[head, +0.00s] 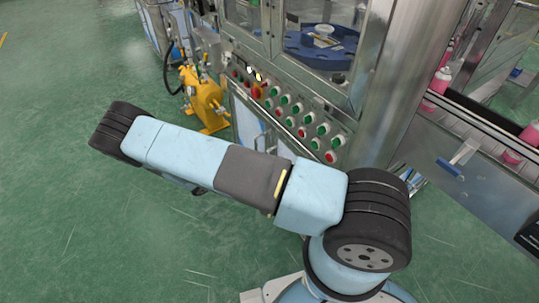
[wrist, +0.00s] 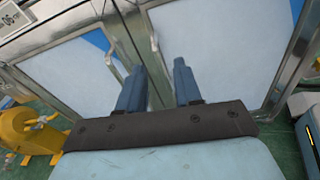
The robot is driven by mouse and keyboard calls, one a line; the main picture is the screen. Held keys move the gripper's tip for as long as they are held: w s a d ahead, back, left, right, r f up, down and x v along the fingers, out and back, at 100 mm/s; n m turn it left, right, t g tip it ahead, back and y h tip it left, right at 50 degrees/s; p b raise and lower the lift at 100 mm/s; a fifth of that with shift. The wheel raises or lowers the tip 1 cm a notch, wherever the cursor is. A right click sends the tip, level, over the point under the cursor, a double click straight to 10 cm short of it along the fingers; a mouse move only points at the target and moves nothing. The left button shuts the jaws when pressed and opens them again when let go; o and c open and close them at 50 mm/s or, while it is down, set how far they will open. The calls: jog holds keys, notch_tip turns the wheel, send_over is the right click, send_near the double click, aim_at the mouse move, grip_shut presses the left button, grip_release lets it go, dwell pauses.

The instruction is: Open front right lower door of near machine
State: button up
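The near machine's right lower door (wrist: 232,42) is a pale panel in a metal frame, filling the upper right of the wrist view. It looks shut against the left lower door (wrist: 62,75). A slim metal door handle (wrist: 154,38) stands near the seam, on the right door's side. My gripper (wrist: 155,72) has two blue fingers apart with a gap between them. The handle shows beyond this gap; whether it lies between the fingers is unclear. In the head view my arm hides the gripper and most of the lower doors.
A panel of red and green buttons (head: 290,112) sits above the doors. A yellow pump-like unit (head: 204,98) stands on the floor to the left; it also shows in the wrist view (wrist: 28,132). A conveyor (head: 480,125) with pink cans runs at right. Green floor is clear at left.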

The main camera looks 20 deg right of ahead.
notch_tip(320, 180, down, 5)
jog(key=n+t, duration=0.3)
jog(key=x, duration=1.3)
jog(key=shift+d, duration=0.3)
grip_shut()
jog(key=shift+w, duration=0.1)
